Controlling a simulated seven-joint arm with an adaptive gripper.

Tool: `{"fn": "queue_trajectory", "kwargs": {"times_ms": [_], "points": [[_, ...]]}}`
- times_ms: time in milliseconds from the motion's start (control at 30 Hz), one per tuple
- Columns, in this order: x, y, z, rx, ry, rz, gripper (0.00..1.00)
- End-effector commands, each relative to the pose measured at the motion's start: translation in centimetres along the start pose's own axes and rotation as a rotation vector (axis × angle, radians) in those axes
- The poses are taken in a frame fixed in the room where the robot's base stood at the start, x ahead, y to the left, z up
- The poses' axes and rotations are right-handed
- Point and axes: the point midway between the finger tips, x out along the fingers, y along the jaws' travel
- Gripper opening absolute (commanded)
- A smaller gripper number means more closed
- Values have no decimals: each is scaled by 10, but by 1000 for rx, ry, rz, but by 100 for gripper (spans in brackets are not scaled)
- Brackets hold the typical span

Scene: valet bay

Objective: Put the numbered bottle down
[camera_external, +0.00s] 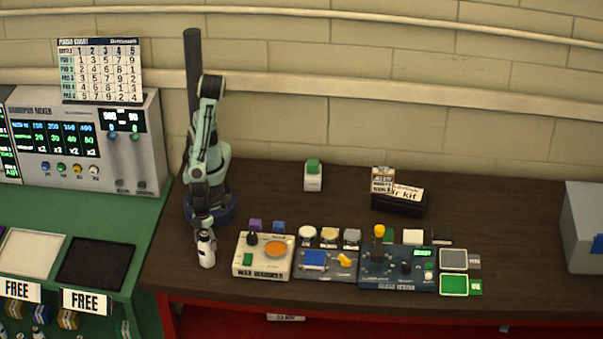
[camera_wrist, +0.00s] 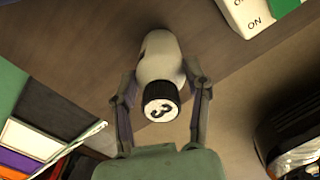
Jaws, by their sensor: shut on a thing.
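The numbered bottle (camera_external: 207,254) is white with a black cap. The bottle hangs about upright at the front left edge of the brown table (camera_external: 330,215). I cannot tell whether its base touches the tabletop.
A wax warmer (camera_external: 263,268) stands just right of the bottle, with a gloss tester (camera_external: 397,280) further right. The green counter at left carries a white pad (camera_external: 32,250) and a black pad (camera_external: 97,264) with "FREE" signs. The table's back middle is mostly clear.

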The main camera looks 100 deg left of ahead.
Motion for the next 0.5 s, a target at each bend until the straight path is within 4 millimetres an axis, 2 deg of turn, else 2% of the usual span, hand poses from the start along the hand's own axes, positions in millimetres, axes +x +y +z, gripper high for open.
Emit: {"fn": "queue_trajectory", "kwargs": {"times_ms": [333,367,400,433,500], "points": [[3,0,0,-1,0,0,7],[3,0,0,-1,1,-1,54],[3,0,0,-1,1,-1,67],[3,0,0,-1,1,-1,74],[3,0,0,-1,1,-1,74]]}}
